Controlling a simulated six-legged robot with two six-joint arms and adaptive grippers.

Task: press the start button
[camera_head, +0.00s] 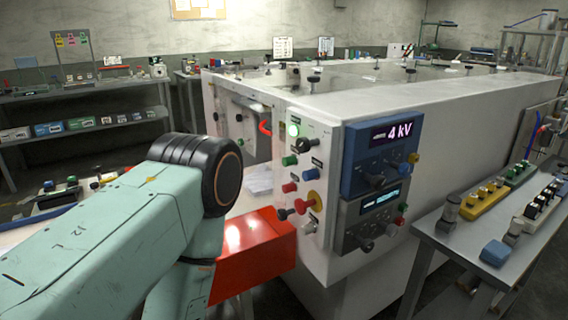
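A white machine (440,110) has a control panel on its near end. The labels are too small to read, so I cannot tell for certain which button is start. My teal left arm with its black joint comes in from the left and ends close to the panel's left side. Its gripper does not show clearly. My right gripper is out of view.
Blue and grey display units (385,155), one reading 4 kV, sit to the right of the buttons. A side table (455,250) with colored blocks stands at right. Shelves (80,135) line the left wall.

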